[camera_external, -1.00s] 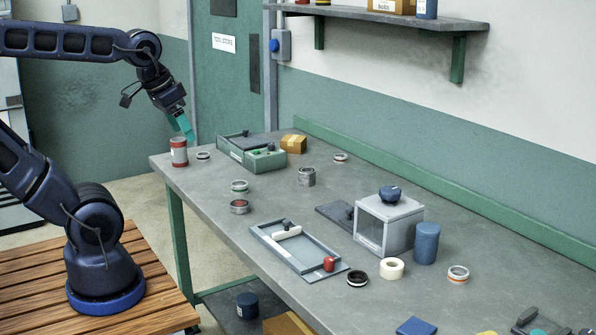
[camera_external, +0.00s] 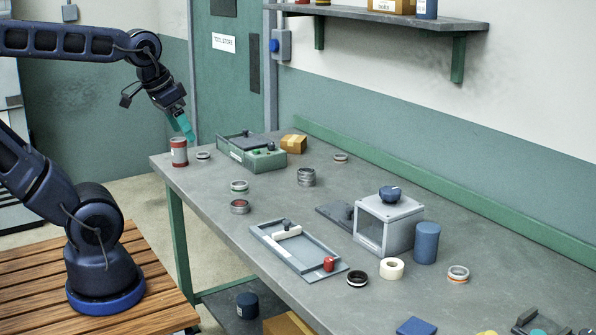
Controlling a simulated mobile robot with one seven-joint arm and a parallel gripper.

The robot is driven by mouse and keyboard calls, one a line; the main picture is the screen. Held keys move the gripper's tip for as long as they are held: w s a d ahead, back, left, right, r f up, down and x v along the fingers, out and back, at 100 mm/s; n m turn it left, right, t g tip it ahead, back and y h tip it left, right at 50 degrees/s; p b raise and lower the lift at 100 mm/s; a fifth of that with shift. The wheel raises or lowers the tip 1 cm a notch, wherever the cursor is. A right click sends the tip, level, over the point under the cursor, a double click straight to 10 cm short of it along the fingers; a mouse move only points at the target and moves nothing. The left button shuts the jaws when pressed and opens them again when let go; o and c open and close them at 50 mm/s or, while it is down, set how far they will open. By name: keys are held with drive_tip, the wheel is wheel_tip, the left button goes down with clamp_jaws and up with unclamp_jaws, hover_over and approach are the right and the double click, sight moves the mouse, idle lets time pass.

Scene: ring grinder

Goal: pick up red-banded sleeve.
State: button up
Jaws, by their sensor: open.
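A short upright cylinder with red and pale grey bands, which looks like the red-banded sleeve (camera_external: 179,153), stands at the far left corner of the bench. My gripper (camera_external: 187,131), with teal fingers, is open and points down, above and slightly right of the sleeve. It appears apart from the sleeve, though the gap in depth is hard to judge. The fingers hold nothing that I can see.
A small ring (camera_external: 203,156) lies just right of the sleeve. Several rings, a grey box fixture (camera_external: 396,236) and a blue cylinder (camera_external: 426,243) are on the bench (camera_external: 310,215).

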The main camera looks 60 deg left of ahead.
drive_tip(key=shift+o, duration=0.3)
idle(0.4)
drive_tip(key=w+a+r+n+g, duration=0.25)
drive_tip(key=w+a+n, duration=0.55)
drive_tip(key=w+a, duration=0.95)
drive_tip(key=w+a+f+n, duration=0.2)
drive_tip(key=w+a+f, duration=0.1)
drive_tip(key=a, duration=0.5)
drive_tip(key=w+a+f+n, duration=0.2)
drive_tip(key=w+a, duration=0.2)
drive_tip(key=a, duration=0.5)
drive_tip(key=n+g, duration=0.2)
drive_tip(key=n, duration=0.5)
approach(179, 152)
drive_tip(key=w+a+f, duration=0.1)
drive_tip(key=a, duration=0.2)
wheel_tip(179, 152, down, 10)
drive_tip(key=shift+f, duration=0.15)
drive_tip(key=c, duration=1.1)
